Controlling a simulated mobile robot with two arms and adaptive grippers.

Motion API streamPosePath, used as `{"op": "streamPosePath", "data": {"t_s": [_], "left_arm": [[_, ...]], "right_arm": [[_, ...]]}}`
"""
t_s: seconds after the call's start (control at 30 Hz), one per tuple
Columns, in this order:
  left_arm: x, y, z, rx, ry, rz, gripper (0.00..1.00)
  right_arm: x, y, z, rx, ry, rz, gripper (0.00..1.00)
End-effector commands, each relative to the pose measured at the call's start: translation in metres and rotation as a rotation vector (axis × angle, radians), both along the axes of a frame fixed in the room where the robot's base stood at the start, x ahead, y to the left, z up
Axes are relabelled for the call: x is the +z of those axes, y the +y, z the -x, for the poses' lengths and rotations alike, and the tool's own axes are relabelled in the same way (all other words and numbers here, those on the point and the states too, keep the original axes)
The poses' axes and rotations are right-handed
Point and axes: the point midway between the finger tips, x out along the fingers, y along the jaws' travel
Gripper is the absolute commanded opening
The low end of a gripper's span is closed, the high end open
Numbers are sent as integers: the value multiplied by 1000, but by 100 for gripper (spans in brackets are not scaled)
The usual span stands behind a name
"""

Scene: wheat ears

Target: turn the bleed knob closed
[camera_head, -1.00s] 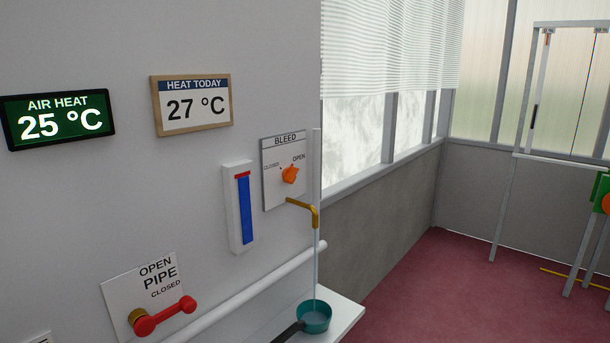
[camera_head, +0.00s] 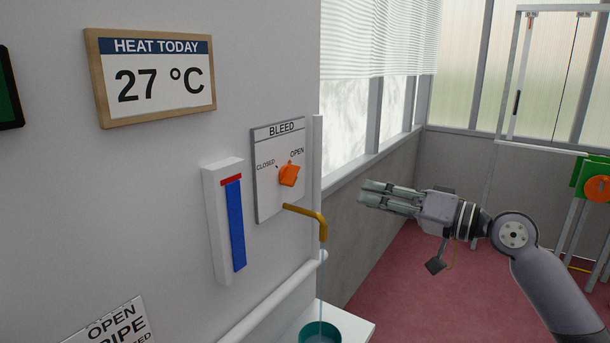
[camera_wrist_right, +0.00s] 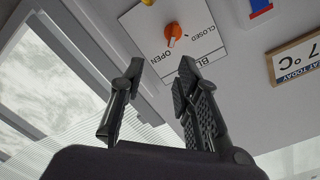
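The orange bleed knob (camera_head: 289,174) sits on a white panel (camera_head: 268,200) marked BLEED, CLOSED and OPEN on the wall. Its pointer end is turned up toward OPEN. The knob also shows in the right wrist view (camera_wrist_right: 173,32), beyond the fingers. My right gripper (camera_head: 362,194) is to the right of the knob, apart from it, pointing left toward the wall. In the right wrist view its fingers (camera_wrist_right: 160,66) are spread with nothing between them. My left gripper is not in view.
A brass spout (camera_head: 308,215) sticks out below the panel, with a thin stream falling into a teal pan (camera_head: 320,333). A vertical white pipe (camera_head: 317,165) stands right of the panel. A blue gauge (camera_head: 235,225) is to the left. Open room lies right of the wall.

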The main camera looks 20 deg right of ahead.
Motion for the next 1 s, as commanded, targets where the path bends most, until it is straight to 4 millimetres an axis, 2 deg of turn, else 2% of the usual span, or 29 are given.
{"op": "streamPosePath", "data": {"t_s": [0.1,0.27,0.5,0.8,1.0], "left_arm": [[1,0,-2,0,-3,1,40],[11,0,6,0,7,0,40],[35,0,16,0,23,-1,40],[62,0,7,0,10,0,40],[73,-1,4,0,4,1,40]], "right_arm": [[14,12,10,37,-13,3,30],[18,21,-1,40,-14,-1,30],[21,52,-39,40,-14,-4,30],[19,91,-91,37,-13,-4,30],[16,109,-115,37,-13,-2,30]]}}
